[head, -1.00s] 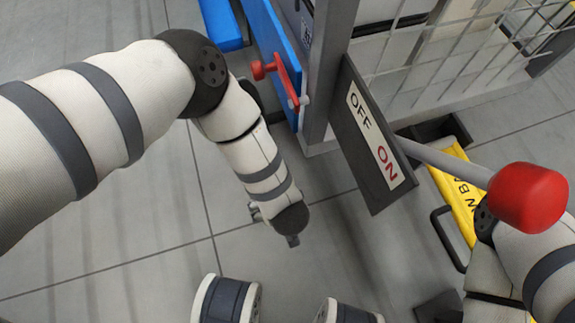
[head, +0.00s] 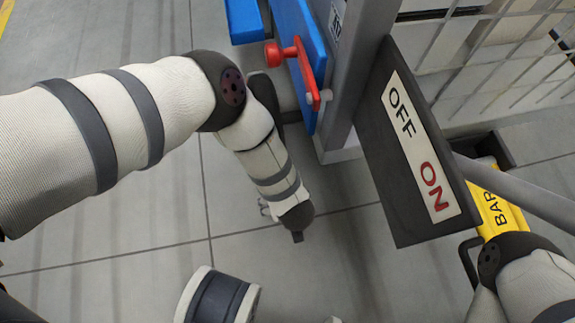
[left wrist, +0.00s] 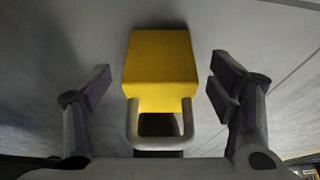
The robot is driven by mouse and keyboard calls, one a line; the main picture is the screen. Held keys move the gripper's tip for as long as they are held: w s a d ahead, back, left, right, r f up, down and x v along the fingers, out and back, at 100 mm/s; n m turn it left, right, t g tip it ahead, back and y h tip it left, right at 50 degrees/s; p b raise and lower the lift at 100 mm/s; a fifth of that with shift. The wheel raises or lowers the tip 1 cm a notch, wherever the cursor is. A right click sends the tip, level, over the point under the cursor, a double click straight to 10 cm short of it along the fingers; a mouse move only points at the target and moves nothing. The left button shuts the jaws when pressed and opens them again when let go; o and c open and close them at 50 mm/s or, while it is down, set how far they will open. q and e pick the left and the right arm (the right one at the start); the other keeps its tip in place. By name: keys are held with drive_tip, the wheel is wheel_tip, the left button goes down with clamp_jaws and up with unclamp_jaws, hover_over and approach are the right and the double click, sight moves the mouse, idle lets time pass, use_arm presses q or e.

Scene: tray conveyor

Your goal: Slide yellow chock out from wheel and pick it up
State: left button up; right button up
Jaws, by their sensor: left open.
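The yellow chock (left wrist: 160,62) is a block with a grey loop handle (left wrist: 160,140) on its near side. It lies on the grey floor in the left wrist view, and I cannot make it out in the head view. My left gripper (left wrist: 160,85) is open, with one finger on each side of the chock and handle and a gap on both sides. In the head view my left arm reaches down over the floor, and its fingers are mostly hidden under the wrist. I cannot clearly identify the wheel. My right gripper is out of view.
A dark panel (head: 386,190) marked OFF and ON stands right of my left arm, beside a grey post (head: 357,85). A blue panel with a red handle (head: 305,72) stands left of the post. A yellow object (head: 496,212) and wire mesh are right.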

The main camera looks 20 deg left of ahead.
use_arm(q)
drive_tip(key=shift+b+x, duration=0.7)
drive_tip(key=shift+x, duration=1)
drive_tip(key=shift+r, duration=0.1)
drive_tip(key=c, duration=1.8)
